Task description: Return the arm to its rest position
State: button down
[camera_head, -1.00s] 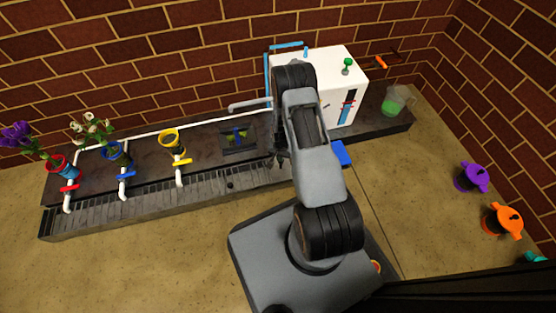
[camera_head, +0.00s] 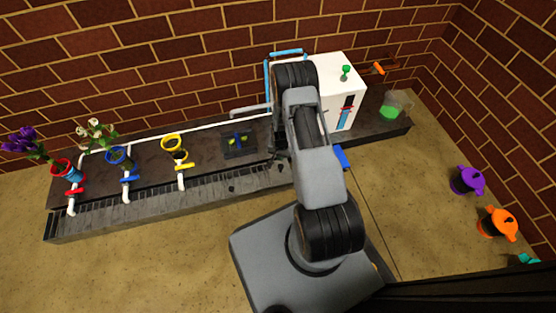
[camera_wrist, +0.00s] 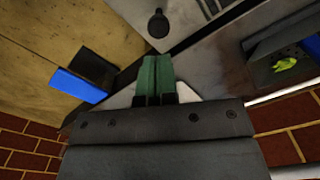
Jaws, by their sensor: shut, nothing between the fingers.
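My arm stands folded up over my base in the head view, in front of the white box (camera_head: 345,75) on the dark counter. My gripper (camera_wrist: 155,62) shows in the wrist view with its green fingertips together and nothing between them. It hangs free, apart from the counter and the blue block (camera_wrist: 78,85). In the head view my gripper is mostly hidden behind the arm.
The dark counter (camera_head: 215,177) holds red, blue and yellow (camera_head: 172,144) vases, two with flowers, white pipes, a small sink and a jug of green liquid (camera_head: 391,108). Purple (camera_head: 467,181) and orange (camera_head: 497,223) pots stand at the right. A brick wall closes the back.

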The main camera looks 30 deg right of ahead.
notch_tip(320, 180, up, 3)
jog(key=shift+r+p, duration=0.15)
jog(key=shift+p, duration=0.6)
